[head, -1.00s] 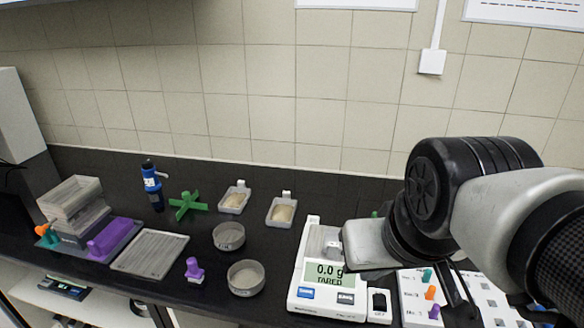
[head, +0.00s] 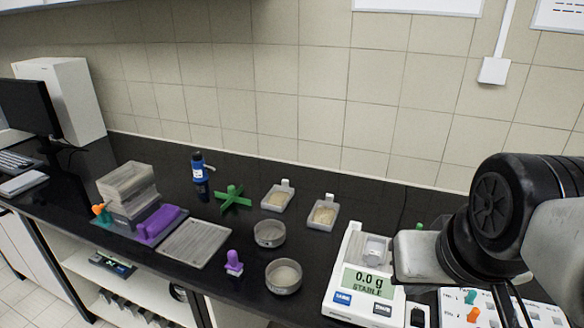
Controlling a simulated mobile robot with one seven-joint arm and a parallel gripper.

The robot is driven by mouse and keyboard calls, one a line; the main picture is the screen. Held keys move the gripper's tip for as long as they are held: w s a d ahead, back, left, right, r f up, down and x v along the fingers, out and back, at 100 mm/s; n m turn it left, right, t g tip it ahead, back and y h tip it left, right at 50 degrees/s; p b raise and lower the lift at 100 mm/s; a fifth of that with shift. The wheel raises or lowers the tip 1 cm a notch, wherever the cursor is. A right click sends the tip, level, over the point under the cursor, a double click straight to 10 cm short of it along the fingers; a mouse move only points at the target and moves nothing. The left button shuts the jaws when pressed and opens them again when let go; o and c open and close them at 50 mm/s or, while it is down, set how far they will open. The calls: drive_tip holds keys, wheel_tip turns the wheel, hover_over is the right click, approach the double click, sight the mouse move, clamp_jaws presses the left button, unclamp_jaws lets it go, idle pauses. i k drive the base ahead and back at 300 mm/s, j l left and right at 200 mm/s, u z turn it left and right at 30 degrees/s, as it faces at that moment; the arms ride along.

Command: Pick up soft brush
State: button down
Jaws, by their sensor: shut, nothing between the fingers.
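I cannot tell for sure which thing is the soft brush. A small purple-handled piece (head: 234,262) stands upright on the black bench in front of the sieves and could be it. A long purple block (head: 158,222), also a possible match, lies on the grey tray at the left. My gripper (head: 508,310) is at the lower right, over the white board, partly cut off by the picture edge. It is shut and empty, far to the right of both purple things.
A white balance (head: 352,297) reading 0.0 g stands left of my gripper. Two round sieves (head: 284,276), two sample trays (head: 323,213), a green cross (head: 233,198), a blue bottle (head: 200,176) and a flat grey plate (head: 196,243) share the bench. A white board (head: 452,308) holds small coloured pieces.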

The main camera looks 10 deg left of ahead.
sight(232, 265)
drive_tip(key=k+j+z, duration=0.1)
drive_tip(key=j+z, duration=0.35)
drive_tip(key=j, duration=1.3)
